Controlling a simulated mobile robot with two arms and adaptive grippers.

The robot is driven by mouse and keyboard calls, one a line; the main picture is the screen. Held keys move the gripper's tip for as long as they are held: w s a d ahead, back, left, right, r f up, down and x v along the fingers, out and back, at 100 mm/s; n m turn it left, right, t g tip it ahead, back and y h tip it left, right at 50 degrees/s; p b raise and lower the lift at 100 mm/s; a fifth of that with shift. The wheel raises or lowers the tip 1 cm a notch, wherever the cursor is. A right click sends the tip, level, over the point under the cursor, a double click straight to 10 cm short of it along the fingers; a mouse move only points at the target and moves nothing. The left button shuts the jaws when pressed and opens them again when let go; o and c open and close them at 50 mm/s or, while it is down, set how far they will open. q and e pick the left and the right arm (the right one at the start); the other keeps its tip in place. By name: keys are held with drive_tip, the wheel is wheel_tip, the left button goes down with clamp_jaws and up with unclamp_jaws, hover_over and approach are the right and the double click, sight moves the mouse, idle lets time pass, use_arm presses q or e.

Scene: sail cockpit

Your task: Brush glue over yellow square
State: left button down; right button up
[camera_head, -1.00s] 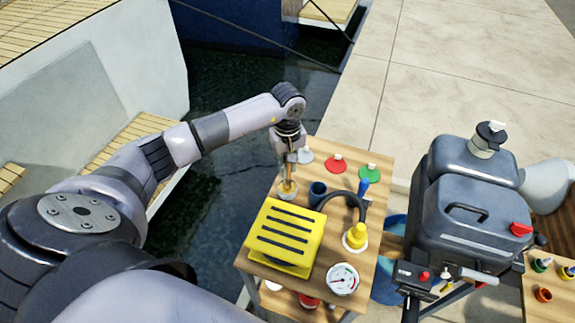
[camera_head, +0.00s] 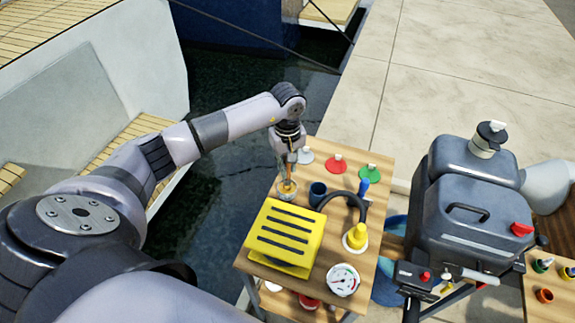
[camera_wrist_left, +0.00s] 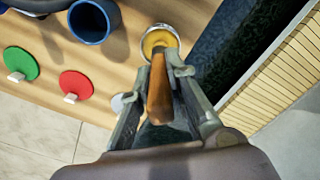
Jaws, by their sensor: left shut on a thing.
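My left gripper (camera_head: 288,158) is shut on a brush with an orange-brown handle (camera_wrist_left: 160,95). It holds the brush pointing down over a small metal glue pot (camera_head: 286,192) at the left edge of the wooden table. The pot, with amber content, also shows in the left wrist view (camera_wrist_left: 160,38). The brush tip is at the pot's mouth; I cannot tell how deep it is. A yellow box with dark slots (camera_head: 286,232) sits on the table in front of the pot. I cannot make out a separate yellow square. My right gripper is not in view.
A yellow-topped fitting (camera_head: 356,236) and a gauge (camera_head: 342,279) are further right. Red (camera_head: 335,164) and green (camera_head: 369,174) discs lie behind. Water lies left of the table.

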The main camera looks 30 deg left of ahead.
use_arm(q)
drive_tip(key=shift+r+p, duration=0.55)
drive_tip(key=shift+r, duration=0.4)
drive_tip(key=shift+r+p, duration=1.1)
drive_tip(key=shift+r, duration=1.45)
